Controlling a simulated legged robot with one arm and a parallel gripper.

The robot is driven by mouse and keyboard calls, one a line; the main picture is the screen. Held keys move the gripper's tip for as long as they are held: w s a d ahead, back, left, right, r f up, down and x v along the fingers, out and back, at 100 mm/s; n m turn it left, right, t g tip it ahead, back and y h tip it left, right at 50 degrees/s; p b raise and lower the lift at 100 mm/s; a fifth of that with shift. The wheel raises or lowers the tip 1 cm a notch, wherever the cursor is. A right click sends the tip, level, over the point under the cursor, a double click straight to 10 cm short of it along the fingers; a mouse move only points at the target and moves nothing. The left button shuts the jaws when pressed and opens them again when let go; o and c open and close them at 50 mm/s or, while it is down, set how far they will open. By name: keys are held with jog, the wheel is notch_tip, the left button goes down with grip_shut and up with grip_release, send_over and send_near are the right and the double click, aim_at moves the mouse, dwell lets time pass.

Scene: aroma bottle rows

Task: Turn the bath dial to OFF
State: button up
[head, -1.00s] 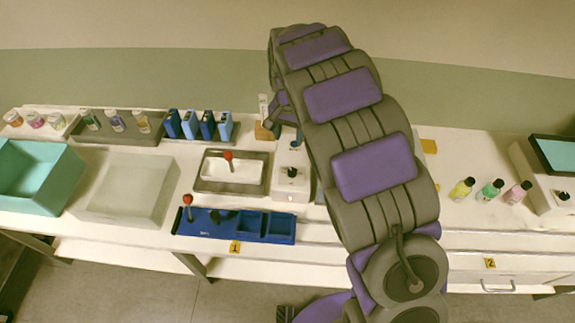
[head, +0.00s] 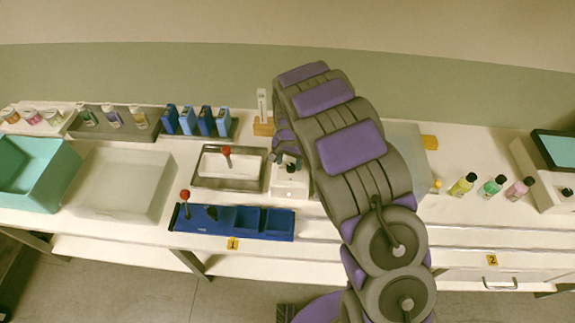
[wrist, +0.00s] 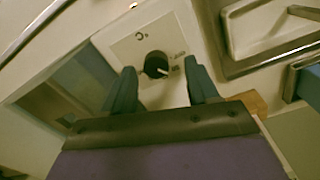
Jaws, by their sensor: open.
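The dial is a black round knob (wrist: 156,64) with a white pointer mark, set on a white control panel (wrist: 122,47). In the wrist view the mark points right, toward small printed labels that are too blurred to read. In the head view the panel shows as a white box (head: 290,185) beside my arm. My gripper (wrist: 160,67) is open, with one finger on each side of the knob in the wrist view. I cannot tell whether the fingers touch it. In the head view my gripper (head: 286,160) is over the box and partly hidden by the arm.
A metal-rimmed tray (head: 197,185) with a red-knobbed tool (head: 227,151) lies left of the box. A blue divided tray (head: 266,236) is in front. Blue bottles or boxes (head: 206,122) stand behind. Small bottles (head: 492,185) stand right of my arm.

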aim_at(291, 168)
jog(key=shift+d+f, duration=0.75)
jog(key=shift+f, duration=0.2)
jog(key=shift+a+f, duration=0.1)
jog(key=shift+a, duration=0.85)
jog(key=shift+c, duration=1.1)
jog(key=shift+d, duration=0.65)
jog(key=c, duration=0.4)
jog(key=shift+a, duration=0.2)
jog(key=c, duration=0.4)
